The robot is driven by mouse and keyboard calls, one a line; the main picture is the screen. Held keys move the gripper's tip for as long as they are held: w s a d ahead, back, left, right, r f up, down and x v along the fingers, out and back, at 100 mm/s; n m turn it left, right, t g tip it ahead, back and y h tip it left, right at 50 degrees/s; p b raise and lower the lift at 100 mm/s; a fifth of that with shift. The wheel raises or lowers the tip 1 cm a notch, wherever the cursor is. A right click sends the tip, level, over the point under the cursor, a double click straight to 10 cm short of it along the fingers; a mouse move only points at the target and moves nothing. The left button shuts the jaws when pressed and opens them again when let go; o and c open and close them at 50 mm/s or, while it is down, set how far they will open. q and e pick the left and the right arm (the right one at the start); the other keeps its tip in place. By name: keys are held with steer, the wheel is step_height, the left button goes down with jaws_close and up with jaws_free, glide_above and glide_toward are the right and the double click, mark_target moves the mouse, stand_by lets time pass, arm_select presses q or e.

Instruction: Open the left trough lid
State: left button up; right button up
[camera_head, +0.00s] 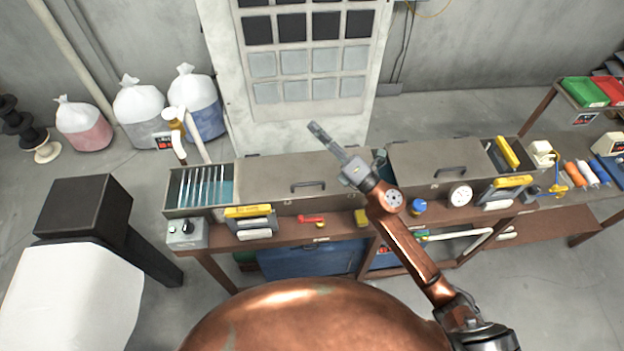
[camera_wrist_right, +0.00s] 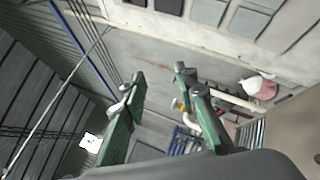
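The left trough (camera_head: 268,210) is a grey-brown box on the bench in the head view. Its flat lid (camera_head: 262,178) lies shut over most of it, with a dark bar handle (camera_head: 308,185) near the front edge. The left end is uncovered and shows upright plates (camera_head: 203,188). My right gripper (camera_head: 320,133) is above and behind the lid's right part, apart from the handle, pointing up and left. In the wrist view its green fingers (camera_wrist_right: 160,100) stand apart with nothing between them. My left gripper is not in view.
A second trough with a closed lid (camera_head: 440,160) stands to the right. A red-handled valve (camera_head: 312,219), a gauge (camera_head: 460,194) and a grey control box (camera_head: 187,233) sit along the front. A tall panelled cabinet (camera_head: 300,120) stands behind. Filled bags (camera_head: 140,115) stand at back left.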

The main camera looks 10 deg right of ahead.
steer(key=s+a+n+g+y, duration=0.25)
steer(key=a+n+g, duration=0.25)
steer(key=a+n, duration=0.25)
steer(key=n+g+h+p, duration=0.1)
steer(key=n+g+h, duration=0.9)
steer(key=n, duration=0.5)
glide_toward(310, 183)
steer(key=a+h, duration=0.1)
steer(key=shift+t, duration=0.3)
steer(key=x, duration=0.2)
steer(key=p+x, duration=0.1)
steer(key=x, duration=0.2)
steer(key=p+x, duration=0.1)
steer(key=x, duration=0.1)
steer(key=shift+s+a+f, duration=0.1)
steer(key=shift+s+f, duration=0.15)
jaws_close()
